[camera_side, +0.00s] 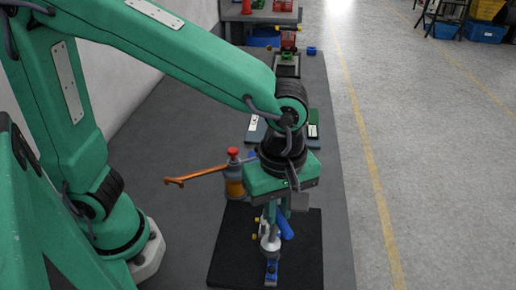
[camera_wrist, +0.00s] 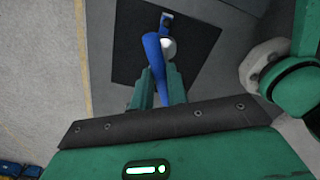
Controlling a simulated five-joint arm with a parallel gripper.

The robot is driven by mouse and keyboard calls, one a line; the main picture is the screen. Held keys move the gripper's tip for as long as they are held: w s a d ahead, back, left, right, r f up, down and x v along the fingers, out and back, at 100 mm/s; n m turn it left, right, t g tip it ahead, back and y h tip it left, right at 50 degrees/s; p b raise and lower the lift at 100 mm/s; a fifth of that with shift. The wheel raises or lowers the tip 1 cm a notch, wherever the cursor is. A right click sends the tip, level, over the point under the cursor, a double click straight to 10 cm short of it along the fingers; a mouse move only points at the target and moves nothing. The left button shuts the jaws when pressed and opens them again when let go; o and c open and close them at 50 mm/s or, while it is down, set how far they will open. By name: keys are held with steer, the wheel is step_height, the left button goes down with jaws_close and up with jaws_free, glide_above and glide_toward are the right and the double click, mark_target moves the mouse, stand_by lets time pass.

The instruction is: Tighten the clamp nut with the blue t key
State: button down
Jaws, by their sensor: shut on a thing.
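The blue t key (camera_side: 286,228) is between the fingers of my gripper (camera_side: 271,212), which is shut on it. In the wrist view the key (camera_wrist: 154,50) runs up between the green fingertips (camera_wrist: 159,72) and tilts slightly left. A pale rounded part (camera_side: 271,243), seemingly of the clamp, stands just below the fingers; in the wrist view it (camera_wrist: 169,47) lies right beside the key. A blue clamp piece (camera_side: 272,268) is at its foot on the black mat (camera_side: 225,262). The clamp nut itself cannot be made out, nor whether the key touches it.
A copper-coloured rod (camera_side: 196,175) sticks out left from an amber, red-topped post (camera_side: 234,180) close behind my gripper. Green and white flat items (camera_side: 313,128) lie farther back on the grey bench (camera_side: 180,225). The bench's left part is clear.

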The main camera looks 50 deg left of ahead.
steer(key=shift+r, duration=2.1)
steer(key=shift+f, duration=0.15)
steer(key=shift+s+f+t+h, duration=0.25)
steer(key=shift+f+t+h, duration=0.15)
steer(key=shift+f, duration=0.3)
steer(key=shift+f, duration=1.45)
steer(key=shift+w+a, duration=0.2)
steer(key=shift+f, duration=1.45)
stand_by(0.9)
